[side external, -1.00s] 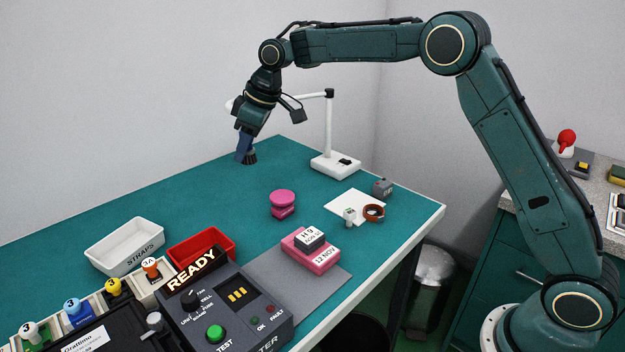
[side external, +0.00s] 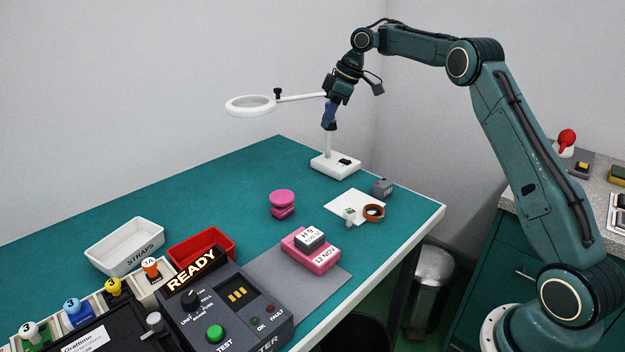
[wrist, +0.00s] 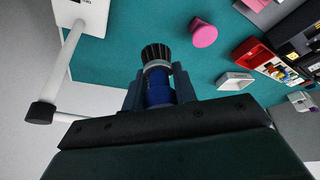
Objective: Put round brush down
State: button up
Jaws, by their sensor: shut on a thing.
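The round brush (wrist: 157,84) has a blue handle and a dark bristle head. My gripper (wrist: 160,90) is shut on its handle, with the bristles pointing away from the jaws in the wrist view. In the side view my gripper (side external: 330,104) holds the brush (side external: 329,112) in the air, bristles down, in line with the white lamp post. The teal bench top (side external: 240,190) is below. The far side of the brush is hidden.
A white magnifier lamp, with base (side external: 335,166) and ring (side external: 250,105), is close by. A pink stamp (side external: 282,204), a white sheet (side external: 343,203), a tape roll (side external: 374,212) and a pink block (side external: 311,250) lie nearer. The back left of the bench is clear.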

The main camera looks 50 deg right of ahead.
notch_tip(320, 180, down, 16)
jog(key=shift+r, duration=0.1)
dwell(0.7)
jog(key=shift+f, duration=2.15)
jog(key=shift+f, duration=0.1)
jog(key=o, duration=1)
jog(key=v, duration=1.2)
